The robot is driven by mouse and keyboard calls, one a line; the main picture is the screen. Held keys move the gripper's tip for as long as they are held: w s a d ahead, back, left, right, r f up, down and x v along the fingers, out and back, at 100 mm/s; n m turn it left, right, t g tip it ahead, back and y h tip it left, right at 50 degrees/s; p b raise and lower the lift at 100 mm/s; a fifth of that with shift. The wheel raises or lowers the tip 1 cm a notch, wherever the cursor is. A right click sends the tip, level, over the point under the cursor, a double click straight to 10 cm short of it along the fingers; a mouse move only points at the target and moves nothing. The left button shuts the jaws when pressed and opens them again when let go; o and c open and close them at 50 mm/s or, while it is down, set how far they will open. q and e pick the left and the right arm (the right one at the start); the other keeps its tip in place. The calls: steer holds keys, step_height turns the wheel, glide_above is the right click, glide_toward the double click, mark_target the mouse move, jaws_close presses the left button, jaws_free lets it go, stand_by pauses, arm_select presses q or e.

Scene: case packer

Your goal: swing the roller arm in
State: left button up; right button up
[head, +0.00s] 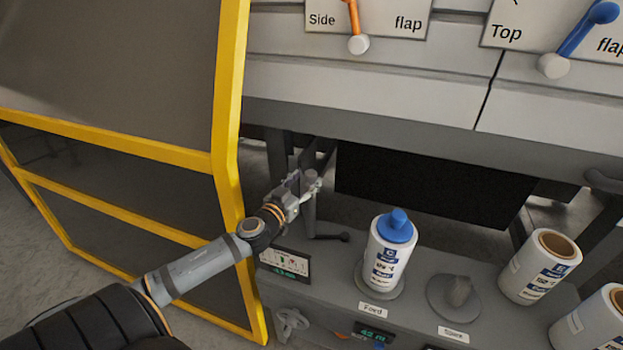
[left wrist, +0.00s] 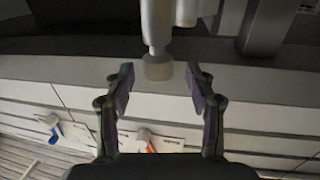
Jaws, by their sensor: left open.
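The roller arm (head: 309,213) is a grey upright piece under the machine's front ledge, beside the yellow-framed guard. My left gripper (head: 303,183) is at its upper part, with the fingers partly covering it. In the left wrist view a pale rod with a rounded end (left wrist: 157,66), seemingly part of the roller arm, reaches in between the fingers. The left gripper (left wrist: 160,90) is open there, with a gap visible on both sides of the rod's end. I cannot tell from the head view whether the fingers touch it. My right gripper is not in view.
A yellow-framed guard (head: 228,150) stands close left of my arm. A white roll with a blue cap (head: 390,250) stands on the Feed post, right of a small display (head: 285,264). The Spent post (head: 455,297) is bare. Two more rolls (head: 540,266) (head: 597,322) stand at right.

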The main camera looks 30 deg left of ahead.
arm_select(q)
steer(key=shift+w+a+r+p, duration=0.1)
steer(key=shift+w+r+p, duration=0.1)
steer(key=shift+w+p, duration=0.25)
steer(key=shift+w+r+p, duration=0.2)
steer(key=shift+w, duration=0.4)
steer(key=shift+w+f, duration=0.1)
steer(key=shift+w, duration=0.25)
steer(key=shift+w+f, duration=0.1)
steer(key=shift+w, duration=0.2)
jaws_close()
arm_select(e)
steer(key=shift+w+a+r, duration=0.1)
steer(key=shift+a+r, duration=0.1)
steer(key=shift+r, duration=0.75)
